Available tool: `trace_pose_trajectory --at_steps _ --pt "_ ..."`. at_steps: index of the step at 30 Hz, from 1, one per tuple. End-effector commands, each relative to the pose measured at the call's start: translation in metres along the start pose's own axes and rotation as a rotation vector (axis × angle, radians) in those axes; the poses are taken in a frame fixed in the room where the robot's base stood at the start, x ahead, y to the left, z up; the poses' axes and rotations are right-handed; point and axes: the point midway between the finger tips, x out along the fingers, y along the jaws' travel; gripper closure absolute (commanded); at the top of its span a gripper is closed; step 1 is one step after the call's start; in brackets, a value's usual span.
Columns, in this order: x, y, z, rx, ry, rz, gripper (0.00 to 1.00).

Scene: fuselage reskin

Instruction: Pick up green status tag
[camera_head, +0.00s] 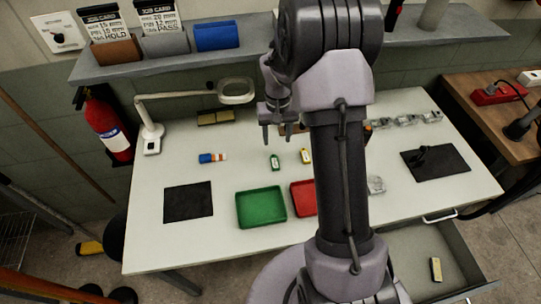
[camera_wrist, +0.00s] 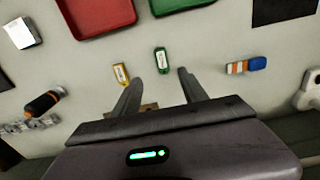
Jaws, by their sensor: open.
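The green status tag (camera_head: 275,162) lies flat on the pale table, behind the green tray, with a small white label on it. In the wrist view the green tag (camera_wrist: 161,60) lies ahead of my gripper, roughly in line with the gap between the fingers. My gripper (camera_wrist: 162,80) is open and empty. In the head view my gripper (camera_head: 275,137) hangs above the table behind the tag. A yellow tag (camera_head: 305,157) lies just right of the green one; it also shows in the wrist view (camera_wrist: 121,73).
A green tray (camera_head: 261,208) and a red tray (camera_head: 303,198) stand in front of the tags. A blue, white and orange item (camera_head: 212,158) lies to the left. A lamp (camera_head: 150,134) stands at the back left. An open drawer (camera_head: 405,271) juts out at the front right.

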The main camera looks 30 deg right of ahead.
Motion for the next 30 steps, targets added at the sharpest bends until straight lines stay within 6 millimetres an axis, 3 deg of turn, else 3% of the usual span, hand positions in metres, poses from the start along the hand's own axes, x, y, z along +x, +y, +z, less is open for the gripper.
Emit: trace_pose_trajectory --at_steps 1,6,14,19,26,30 --pt "0.022 0.000 0.001 0.000 -0.004 0.000 0.49" --pt "0.066 -0.001 0.001 0.000 -0.002 0.000 0.49" --pt "0.092 -0.002 0.001 0.001 0.000 0.000 0.49" --pt "0.127 -0.004 0.003 0.001 -0.002 -0.001 0.49" --pt "0.131 -0.004 0.002 0.001 0.001 -0.001 0.49" --pt "0.131 -0.004 0.002 0.001 0.001 -0.001 0.75"
